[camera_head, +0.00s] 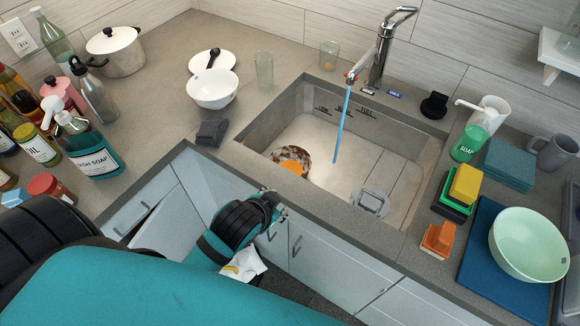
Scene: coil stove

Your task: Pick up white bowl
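The white bowl (212,90) sits upright on the grey counter, left of the sink, and looks empty. My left arm, teal and black, comes in from the lower left. Its gripper (275,203) is in front of the counter's front edge, below and right of the bowl and well apart from it. The fingers are small and partly hidden by the wrist, so I cannot tell whether they are open. My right gripper is not in view.
A dark sponge-like block (211,133) lies in front of the bowl. A glass (264,68) stands to its right, a pot (116,51) and bottles to its left. The sink (390,150) has running water. A pale green bowl (530,243) stands at right.

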